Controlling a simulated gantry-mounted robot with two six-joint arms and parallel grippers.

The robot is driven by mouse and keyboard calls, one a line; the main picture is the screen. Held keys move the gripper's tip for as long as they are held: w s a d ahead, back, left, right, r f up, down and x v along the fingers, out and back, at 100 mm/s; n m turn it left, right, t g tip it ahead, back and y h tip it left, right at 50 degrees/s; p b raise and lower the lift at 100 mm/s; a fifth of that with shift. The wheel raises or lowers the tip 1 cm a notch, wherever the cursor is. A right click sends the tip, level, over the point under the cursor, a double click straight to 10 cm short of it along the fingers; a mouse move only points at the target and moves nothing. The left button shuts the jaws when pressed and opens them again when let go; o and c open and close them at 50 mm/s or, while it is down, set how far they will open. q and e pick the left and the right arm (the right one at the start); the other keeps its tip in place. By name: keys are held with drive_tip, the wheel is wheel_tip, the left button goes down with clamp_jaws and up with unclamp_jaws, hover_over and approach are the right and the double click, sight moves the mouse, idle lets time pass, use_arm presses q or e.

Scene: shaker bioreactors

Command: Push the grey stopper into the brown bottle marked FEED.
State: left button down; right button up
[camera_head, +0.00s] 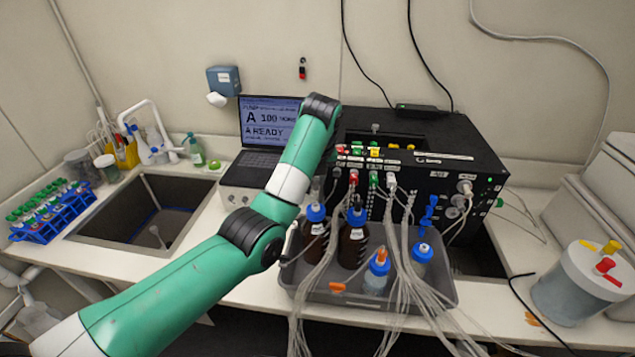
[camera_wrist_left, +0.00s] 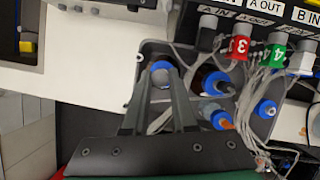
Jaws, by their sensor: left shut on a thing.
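My left gripper (camera_wrist_left: 161,80) is shut with its fingertips at the blue-collared mouth of the leftmost bottle. A small pale grey piece (camera_wrist_left: 160,75) shows between the tips, likely the stopper, but its outline is unclear. I cannot tell how deep it sits. In the head view, that brown bottle (camera_head: 315,229) stands upright in the grey tray (camera_head: 440,298), just right of my forearm, which hides much of the gripper. A second brown bottle (camera_head: 352,246) with a blue collar (camera_head: 356,216) stands to its right. The bottle labels are too small to read. My right gripper is out of view.
Two clear bottles, one with an orange top (camera_head: 381,256) and one blue-topped (camera_head: 423,250), share the tray. Loose tubes (camera_head: 405,255) hang across it from the black control box (camera_head: 430,170). A laptop (camera_head: 268,125), a sink (camera_head: 150,222) and a blue tube rack (camera_head: 50,212) lie left.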

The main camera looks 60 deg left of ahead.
sight(316, 189)
use_arm(q)
drive_tip(key=shift+d+f+b, duration=0.1)
drive_tip(key=shift+f+b, duration=1.9)
drive_tip(key=shift+f, duration=0.15)
drive_tip(key=shift+r, duration=0.25)
drive_tip(key=shift+p, duration=0.45)
drive_tip(key=shift+f+b, duration=1.05)
drive_tip(key=shift+f, duration=0.05)
drive_tip(key=c, duration=0.6)
unclamp_jaws()
drive_tip(key=shift+c, duration=0.2)
